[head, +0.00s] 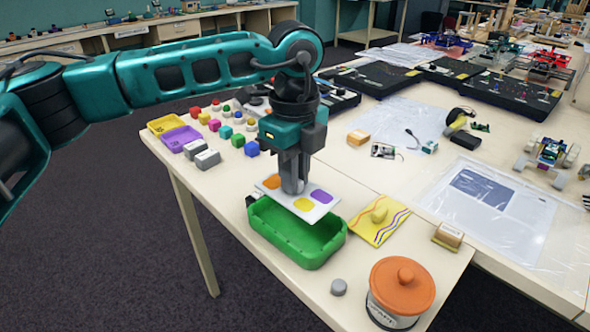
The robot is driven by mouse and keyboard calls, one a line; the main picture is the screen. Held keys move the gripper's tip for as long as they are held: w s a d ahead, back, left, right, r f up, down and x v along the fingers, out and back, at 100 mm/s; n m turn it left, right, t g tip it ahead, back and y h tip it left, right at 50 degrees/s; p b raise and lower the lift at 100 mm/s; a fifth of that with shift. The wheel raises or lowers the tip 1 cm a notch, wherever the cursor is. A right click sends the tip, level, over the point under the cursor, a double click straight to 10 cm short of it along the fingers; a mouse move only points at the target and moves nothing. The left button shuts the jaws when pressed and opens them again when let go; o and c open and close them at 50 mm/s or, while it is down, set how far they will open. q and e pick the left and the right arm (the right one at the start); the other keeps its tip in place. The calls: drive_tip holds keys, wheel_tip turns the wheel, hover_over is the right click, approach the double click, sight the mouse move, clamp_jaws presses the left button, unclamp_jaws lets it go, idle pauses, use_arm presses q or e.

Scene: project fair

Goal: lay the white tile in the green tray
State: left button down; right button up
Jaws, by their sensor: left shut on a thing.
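The white tile (304,204) carries orange, yellow and purple patches. My left gripper (293,188) points down and is shut on the tile near its middle, covering part of it. The tile is roughly level over the back part of the green tray (312,260). It hides the tray's back rim in part; a gap to the tray seems to show, but its height is hard to tell. The visible tray floor is bare. My right gripper is not in view.
A yellow patterned card (388,228) with a yellow object lies right of the tray. An orange-lidded jar (401,288) and a grey knob (338,287) stand in front. Coloured blocks (238,140), a purple tray (178,137) and a yellow tray (163,123) are behind left.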

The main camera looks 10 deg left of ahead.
use_arm(q)
drive_tip(key=shift+f+b, duration=1.55)
drive_tip(key=shift+f, duration=1.1)
drive_tip(key=shift+f+b, duration=0.3)
drive_tip(key=shift+f, duration=0.4)
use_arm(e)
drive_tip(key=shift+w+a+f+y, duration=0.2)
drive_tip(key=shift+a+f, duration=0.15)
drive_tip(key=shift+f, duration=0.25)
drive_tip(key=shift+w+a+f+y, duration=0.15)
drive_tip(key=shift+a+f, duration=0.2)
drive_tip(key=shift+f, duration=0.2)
use_arm(q)
drive_tip(key=shift+f+b, duration=0.15)
drive_tip(key=shift+b, duration=0.3)
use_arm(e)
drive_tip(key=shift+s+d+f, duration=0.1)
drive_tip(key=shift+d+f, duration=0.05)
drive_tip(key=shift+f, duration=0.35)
use_arm(q)
drive_tip(key=shift+f, duration=0.3)
drive_tip(key=shift+f+b, duration=0.5)
drive_tip(key=shift+b, duration=0.15)
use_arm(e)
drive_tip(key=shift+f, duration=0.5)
